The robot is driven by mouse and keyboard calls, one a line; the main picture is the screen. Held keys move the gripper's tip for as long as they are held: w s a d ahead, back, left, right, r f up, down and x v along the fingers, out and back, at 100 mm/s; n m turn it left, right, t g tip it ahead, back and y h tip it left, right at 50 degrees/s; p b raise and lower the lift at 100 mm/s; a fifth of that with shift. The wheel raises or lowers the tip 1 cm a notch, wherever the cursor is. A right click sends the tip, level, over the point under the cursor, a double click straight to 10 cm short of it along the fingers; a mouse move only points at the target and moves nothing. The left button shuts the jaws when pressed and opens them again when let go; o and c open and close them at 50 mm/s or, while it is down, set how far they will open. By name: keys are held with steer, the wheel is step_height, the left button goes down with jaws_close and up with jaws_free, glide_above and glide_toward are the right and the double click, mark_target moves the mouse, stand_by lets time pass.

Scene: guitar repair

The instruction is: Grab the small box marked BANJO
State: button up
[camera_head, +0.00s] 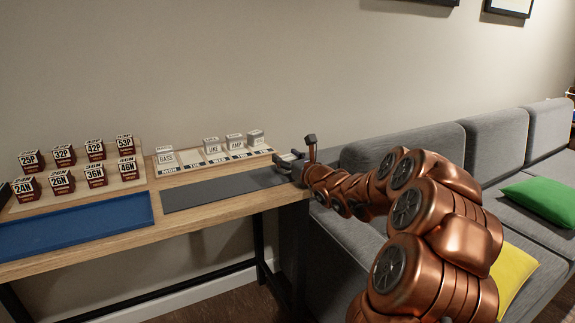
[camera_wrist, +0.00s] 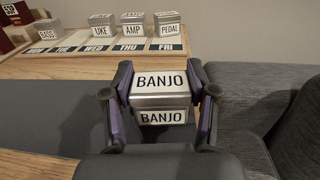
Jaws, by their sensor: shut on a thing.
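The small box marked BANJO (camera_wrist: 160,99) is white and grey, with the word on its top and its near side. In the wrist view it sits between the two fingers of my gripper (camera_wrist: 160,108), which is shut on it. The fingers touch its left and right sides. In the head view my gripper (camera_head: 290,160) is at the right end of the wooden table (camera_head: 240,197), over the edge of the dark grey mat (camera_head: 215,190). The box is hard to make out there.
A day-marked tray (camera_head: 183,166) at the back holds boxes BASS (camera_wrist: 46,34), UKE (camera_wrist: 102,26), AMP (camera_wrist: 132,27) and PEDAL (camera_wrist: 168,24). Several dark red boxes (camera_head: 60,181) stand at left behind a blue mat (camera_head: 75,226). A grey sofa (camera_head: 430,142) is close on the right.

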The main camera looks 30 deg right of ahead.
steer(key=shift+c, duration=1)
steer(key=shift+r, duration=0.2)
